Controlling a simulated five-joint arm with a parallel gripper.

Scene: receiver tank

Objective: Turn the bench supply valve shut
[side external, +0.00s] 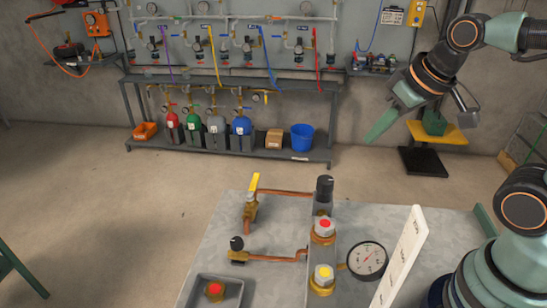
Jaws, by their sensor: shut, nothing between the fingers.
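A brass valve with a yellow lever (254,182) stands on the grey bench top (230,290), left of the manifold. Its lever points up in the picture, and a copper pipe runs right from it. A smaller brass valve with a black knob (237,244) sits below it on another copper pipe. No readable label shows which is the bench supply valve. My gripper (373,137), with green fingers, is shut and empty. It is raised in the air to the upper right of both valves, apart from them and touching nothing.
A tray with a red button (214,289) is front left.

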